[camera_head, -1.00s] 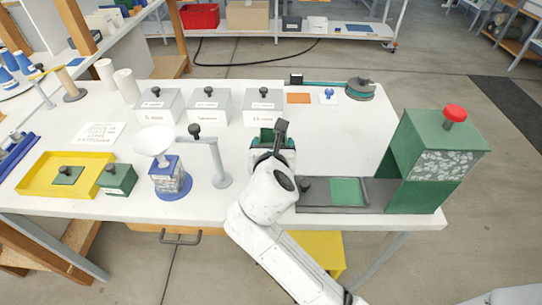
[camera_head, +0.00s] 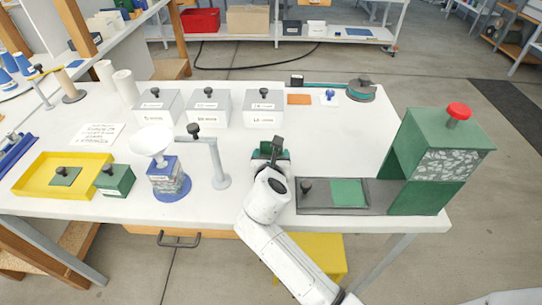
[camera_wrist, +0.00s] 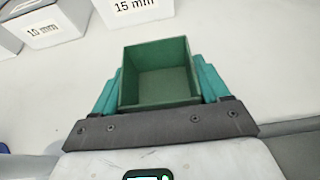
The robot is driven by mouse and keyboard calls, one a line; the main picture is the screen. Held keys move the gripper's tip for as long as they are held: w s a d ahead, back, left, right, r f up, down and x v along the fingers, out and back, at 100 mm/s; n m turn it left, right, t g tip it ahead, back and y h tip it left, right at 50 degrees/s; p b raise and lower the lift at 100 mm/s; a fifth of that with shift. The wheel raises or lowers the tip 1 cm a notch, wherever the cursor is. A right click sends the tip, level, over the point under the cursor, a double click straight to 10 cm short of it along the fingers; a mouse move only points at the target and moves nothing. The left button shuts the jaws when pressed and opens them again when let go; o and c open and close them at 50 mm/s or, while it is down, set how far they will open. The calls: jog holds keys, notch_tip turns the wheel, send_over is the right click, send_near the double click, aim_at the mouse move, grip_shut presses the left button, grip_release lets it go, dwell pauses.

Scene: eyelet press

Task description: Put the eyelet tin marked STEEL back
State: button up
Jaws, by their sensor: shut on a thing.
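My gripper (camera_head: 272,154) is shut on an open green tin (camera_wrist: 160,72), with a teal finger on each side of it in the wrist view. The tin is upright and looks empty inside. In the head view the tin (camera_head: 264,152) is partly hidden by my gripper, over or on the middle of the white table. Its marking is not visible. Another green tin (camera_head: 116,181) with a dark knob and a white label stands beside the yellow tray (camera_head: 32,186); I cannot read that label. A green square with a dark knob (camera_head: 65,177) lies in the tray.
Grey lidded boxes (camera_head: 208,108) with millimetre labels stand behind my gripper. A green press (camera_head: 430,165) with a red button and dark base is to the right. The table centre-right is clear.

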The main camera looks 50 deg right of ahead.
jog(key=shift+f, duration=0.1)
jog(key=o, duration=1.2)
jog(key=shift+r, duration=0.2)
jog(key=v, duration=1.2)
jog(key=shift+f+p, duration=0.1)
jog(key=shift+p, duration=0.25)
